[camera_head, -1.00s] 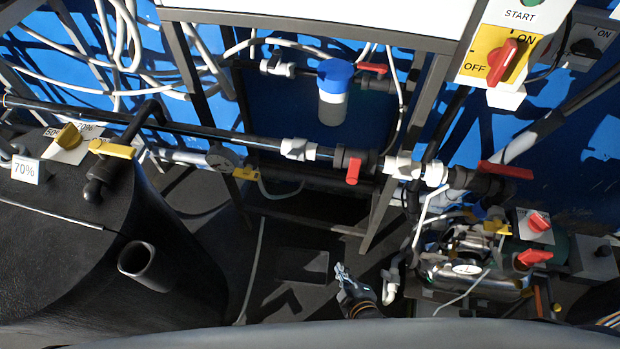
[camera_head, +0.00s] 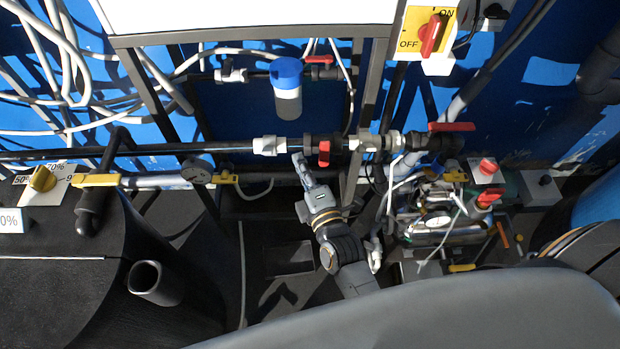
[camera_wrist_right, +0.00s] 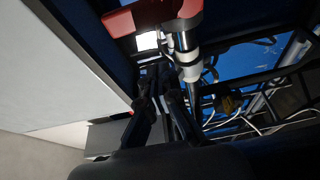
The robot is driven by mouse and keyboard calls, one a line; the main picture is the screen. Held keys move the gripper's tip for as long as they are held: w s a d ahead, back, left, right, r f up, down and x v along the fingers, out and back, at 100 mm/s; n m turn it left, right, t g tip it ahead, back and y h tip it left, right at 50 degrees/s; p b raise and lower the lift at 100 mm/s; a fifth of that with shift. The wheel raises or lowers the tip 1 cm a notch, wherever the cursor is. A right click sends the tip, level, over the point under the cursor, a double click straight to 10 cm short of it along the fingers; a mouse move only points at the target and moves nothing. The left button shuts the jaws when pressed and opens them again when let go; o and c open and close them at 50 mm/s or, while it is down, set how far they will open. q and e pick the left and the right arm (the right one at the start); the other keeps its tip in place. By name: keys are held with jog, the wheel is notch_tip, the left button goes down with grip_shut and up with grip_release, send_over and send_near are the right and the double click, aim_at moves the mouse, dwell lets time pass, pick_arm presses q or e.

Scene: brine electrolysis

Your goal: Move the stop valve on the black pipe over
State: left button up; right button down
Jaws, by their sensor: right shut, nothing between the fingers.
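The black pipe (camera_head: 220,147) runs across the head view with white fittings. Its stop valve has a red handle (camera_head: 324,153) that hangs down from a dark body. The red handle at the top of the right wrist view (camera_wrist_right: 155,17) appears to be this one, beside the white-collared pipe (camera_wrist_right: 186,55). My right gripper (camera_head: 299,162) is shut and empty. It points up, just left of the red handle and under the white fitting (camera_head: 269,145), apparently apart from the handle. The exact gap in depth is unclear. My left gripper is not in view.
Another red handle (camera_head: 452,127) sits further right. A smaller valve (camera_head: 320,60) and a blue-capped filter (camera_head: 287,88) are above. Frame posts stand beside the valve. A yellow switch box (camera_head: 427,32) is at upper right, a black tank (camera_head: 60,280) at lower left.

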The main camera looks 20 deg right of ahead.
aim_at(324, 154)
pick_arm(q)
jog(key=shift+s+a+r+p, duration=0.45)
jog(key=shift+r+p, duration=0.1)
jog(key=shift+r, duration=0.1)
pick_arm(e)
jog(key=d, duration=0.3)
jog(key=shift+w+d, duration=0.2)
jog(key=shift+d, duration=0.2)
